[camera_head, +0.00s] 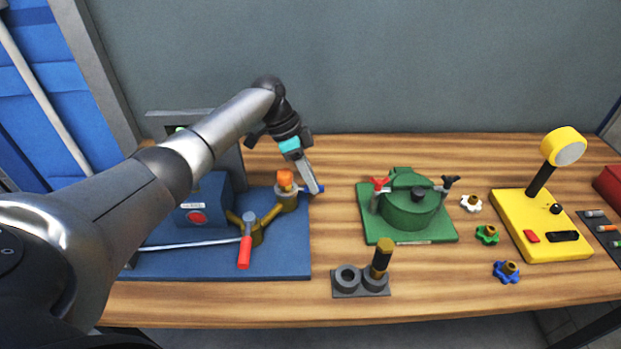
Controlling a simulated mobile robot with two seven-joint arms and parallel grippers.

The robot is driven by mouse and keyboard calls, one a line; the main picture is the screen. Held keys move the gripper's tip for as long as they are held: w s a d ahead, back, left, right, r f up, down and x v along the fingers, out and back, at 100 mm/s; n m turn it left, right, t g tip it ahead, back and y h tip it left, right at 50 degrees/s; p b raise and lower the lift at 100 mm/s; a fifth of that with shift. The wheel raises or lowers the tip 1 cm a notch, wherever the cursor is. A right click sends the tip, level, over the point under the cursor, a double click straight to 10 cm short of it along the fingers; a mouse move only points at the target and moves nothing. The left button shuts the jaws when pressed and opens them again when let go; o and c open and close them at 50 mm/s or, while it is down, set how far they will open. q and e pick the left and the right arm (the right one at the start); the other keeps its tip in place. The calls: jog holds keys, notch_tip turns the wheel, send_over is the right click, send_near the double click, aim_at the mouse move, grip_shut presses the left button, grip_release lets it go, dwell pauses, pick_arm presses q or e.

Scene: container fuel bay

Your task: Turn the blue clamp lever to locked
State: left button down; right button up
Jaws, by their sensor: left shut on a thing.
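The blue clamp lever (321,188) sits at the right side of a brass fitting with an orange cap (286,178). Only a small blue part of the lever shows beside my fingers. My left gripper (316,188) reaches down from the upper left and is shut on the lever. The rest of the lever is hidden by the fingers, and I cannot tell its exact angle. My right gripper is not in view.
The fitting stands on a blue base plate (290,262) with a red-handled lever (244,252). A green round housing (410,212), a grey block with a brass-topped post (345,288), several small knobs and a yellow gauge unit (540,240) stand to the right.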

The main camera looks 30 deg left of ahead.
pick_arm(q)
jog(key=c, duration=0.8)
grip_release()
jog(key=shift+o, duration=0.2)
jog(key=shift+r, duration=0.1)
notch_tip(320, 180, up, 20)
jog(key=p, duration=0.1)
jog(key=shift+p, duration=0.3)
